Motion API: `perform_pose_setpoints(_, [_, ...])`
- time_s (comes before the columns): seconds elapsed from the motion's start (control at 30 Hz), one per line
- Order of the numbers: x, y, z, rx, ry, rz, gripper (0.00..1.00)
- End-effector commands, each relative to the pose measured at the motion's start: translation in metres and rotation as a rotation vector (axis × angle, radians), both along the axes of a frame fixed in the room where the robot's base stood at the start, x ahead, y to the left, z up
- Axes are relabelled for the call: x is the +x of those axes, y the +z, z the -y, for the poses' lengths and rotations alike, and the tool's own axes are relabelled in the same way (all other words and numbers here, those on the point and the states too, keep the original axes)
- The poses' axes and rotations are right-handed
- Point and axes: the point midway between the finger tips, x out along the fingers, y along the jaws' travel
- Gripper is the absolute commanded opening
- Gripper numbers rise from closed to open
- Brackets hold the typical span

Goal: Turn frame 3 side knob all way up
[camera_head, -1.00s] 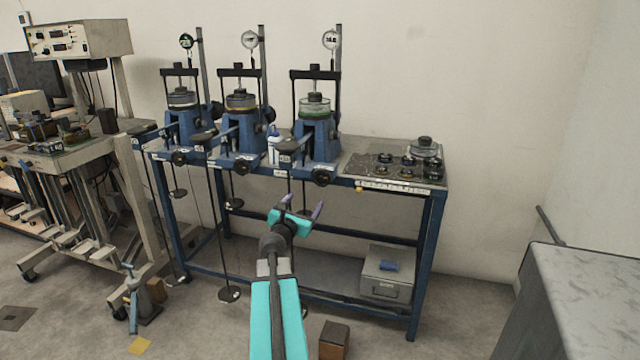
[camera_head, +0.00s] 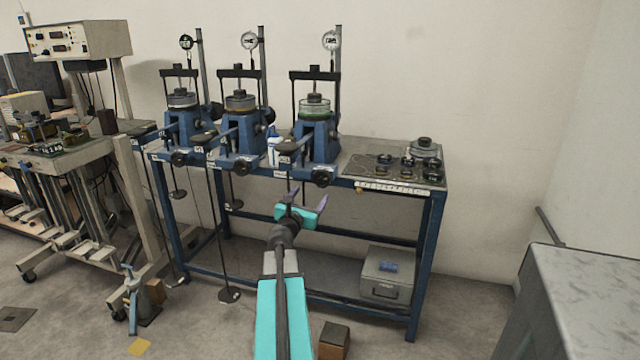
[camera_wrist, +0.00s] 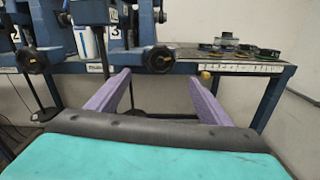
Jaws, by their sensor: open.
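Frame 3 (camera_head: 318,140) is the rightmost of three blue lever frames on the bench, with a dial gauge on top. Its black round knob (camera_head: 321,177) is low on the body at the bench's front edge; it also shows in the wrist view (camera_wrist: 158,60). My gripper (camera_head: 307,202) is open and empty, below and in front of that knob. In the wrist view the two purple fingers (camera_wrist: 158,79) spread below the knob, apart from it. The knob's turn position cannot be told.
Frames 1 (camera_head: 185,130) and 2 (camera_head: 240,135) stand to the left, with lever arms and hanging rods. A white bottle (camera_head: 274,151) stands between frames 2 and 3. Black-rimmed parts (camera_head: 384,159) lie on the bench's right end. A grey box (camera_head: 386,277) sits on the lower shelf.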

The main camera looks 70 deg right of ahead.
Motion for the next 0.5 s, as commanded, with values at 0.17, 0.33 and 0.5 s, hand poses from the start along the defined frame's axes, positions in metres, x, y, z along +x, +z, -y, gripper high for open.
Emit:
perform_pose_setpoints(0.17, [0.001, 0.000, 0.019, 0.000, -0.001, 0.000, 0.73])
perform_pose_setpoints(0.33, [0.002, 0.000, 0.034, 0.000, -0.002, 0.001, 0.73])
perform_pose_setpoints(0.5, [0.004, 0.000, 0.049, 0.000, 0.000, 0.001, 0.73])
